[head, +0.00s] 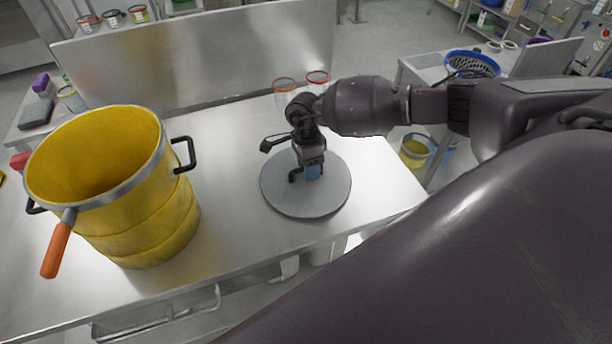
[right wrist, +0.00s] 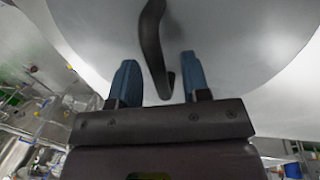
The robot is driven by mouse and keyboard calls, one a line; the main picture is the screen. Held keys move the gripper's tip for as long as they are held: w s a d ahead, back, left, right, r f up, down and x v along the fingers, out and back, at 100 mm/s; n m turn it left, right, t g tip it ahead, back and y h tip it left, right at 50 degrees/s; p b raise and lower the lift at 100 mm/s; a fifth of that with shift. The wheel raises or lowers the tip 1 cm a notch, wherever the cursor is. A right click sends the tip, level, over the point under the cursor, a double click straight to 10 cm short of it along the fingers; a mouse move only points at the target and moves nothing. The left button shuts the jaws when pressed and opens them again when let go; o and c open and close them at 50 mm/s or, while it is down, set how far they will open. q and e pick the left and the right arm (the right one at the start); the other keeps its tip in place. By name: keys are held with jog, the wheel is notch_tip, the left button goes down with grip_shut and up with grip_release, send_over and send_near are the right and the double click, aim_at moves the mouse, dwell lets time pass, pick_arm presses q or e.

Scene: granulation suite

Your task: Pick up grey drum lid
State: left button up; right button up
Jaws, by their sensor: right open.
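The grey drum lid (head: 335,192) is a flat round disc lying on the steel table. Its dark curved handle (head: 294,176) stands up from it. My right gripper (head: 306,174) is over the lid at the handle. In the right wrist view the two blue fingers of the gripper (right wrist: 159,64) are apart, one on each side of the handle (right wrist: 153,45). The handle lies between them with gaps visible. The pale underside-lit surface of the lid (right wrist: 225,30) fills the top of that view. The arm hides part of the lid's far edge. My left gripper is not in view.
A yellow drum (head: 150,225), open at the top, with dark side handles and an orange-handled lever (head: 58,248), stands left on the table (head: 235,150). Two clear containers with red and orange rims (head: 286,86) stand behind the lid. Bare table separates drum and lid.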

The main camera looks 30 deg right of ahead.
grip_shut()
dwell(0.4)
